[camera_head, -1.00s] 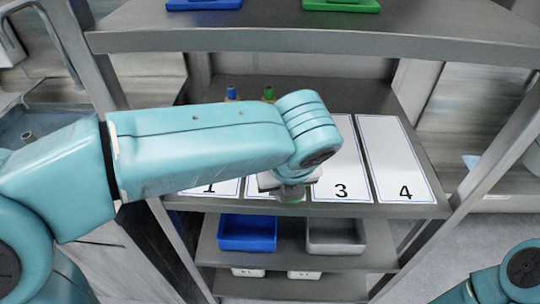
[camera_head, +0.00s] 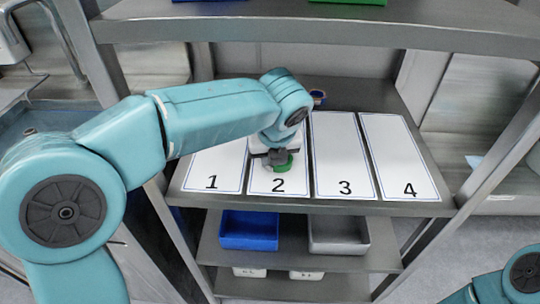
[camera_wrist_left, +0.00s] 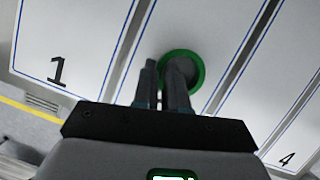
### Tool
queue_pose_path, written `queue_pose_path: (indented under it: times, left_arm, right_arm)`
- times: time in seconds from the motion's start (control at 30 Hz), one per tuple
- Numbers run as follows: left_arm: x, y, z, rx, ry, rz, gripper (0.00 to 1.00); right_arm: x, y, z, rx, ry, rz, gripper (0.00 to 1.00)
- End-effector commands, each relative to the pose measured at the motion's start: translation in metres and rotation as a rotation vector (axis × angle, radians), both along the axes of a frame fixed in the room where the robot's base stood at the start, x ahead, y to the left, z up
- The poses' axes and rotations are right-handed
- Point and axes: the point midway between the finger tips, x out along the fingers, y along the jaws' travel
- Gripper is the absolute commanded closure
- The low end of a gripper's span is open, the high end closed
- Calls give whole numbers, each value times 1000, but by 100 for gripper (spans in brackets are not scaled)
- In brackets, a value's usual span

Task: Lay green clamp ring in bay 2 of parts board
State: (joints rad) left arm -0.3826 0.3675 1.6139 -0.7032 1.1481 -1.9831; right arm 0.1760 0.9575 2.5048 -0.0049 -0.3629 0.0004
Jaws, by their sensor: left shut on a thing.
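The parts board shows numbered white bays; bay 2 (camera_head: 297,184) lies between bays 1 and 3. The green clamp ring (camera_head: 287,168) is over bay 2, partly hidden by my left gripper (camera_head: 278,158). In the left wrist view the green ring (camera_wrist_left: 203,73) shows as a round loop with a dark grey middle. The left gripper's fingers (camera_wrist_left: 168,72) are close together and shut on the ring's near side. I cannot tell whether the ring touches the bay or hangs just above it. My right gripper is out of view.
A blue-topped part (camera_head: 318,95) stands at the back of the board shelf. A blue bin (camera_head: 248,231) and a grey bin (camera_head: 338,235) sit on the shelf below. An upper shelf (camera_head: 300,27) overhangs the board. Bays 1 (camera_head: 215,168), 3 (camera_head: 340,160) and 4 (camera_head: 395,155) are bare.

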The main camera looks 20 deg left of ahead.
Motion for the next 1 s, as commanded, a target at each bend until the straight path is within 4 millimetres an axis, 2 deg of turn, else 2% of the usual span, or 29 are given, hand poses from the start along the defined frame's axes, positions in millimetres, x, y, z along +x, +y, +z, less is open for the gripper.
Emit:
queue_pose_path:
  times: [0.07, 0.1, 0.17, 0.2, 0.5, 0.57, 0.7, 1.0]
  left_arm:
    - [0, 0, -2, 0, 0, 0, 100]
    - [0, 0, -3, 1, 0, 0, 84]
    - [0, 0, -3, 1, 0, 0, 65]
    - [0, 0, -3, 1, 0, 0, 62]
    - [0, 0, 0, 1, -1, 0, 62]
    - [-1, -1, 6, -1, -3, -1, 62]
    - [-9, -7, 32, 0, -5, -2, 62]
    - [-74, -50, 29, 1, -1, -6, 62]
  right_arm:
    - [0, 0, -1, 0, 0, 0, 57]
    - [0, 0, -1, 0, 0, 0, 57]
    - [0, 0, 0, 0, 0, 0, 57]
    - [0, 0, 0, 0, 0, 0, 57]
    - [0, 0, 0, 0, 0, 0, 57]
    - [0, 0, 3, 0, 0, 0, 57]
    - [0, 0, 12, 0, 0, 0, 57]
    - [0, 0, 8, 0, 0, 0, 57]
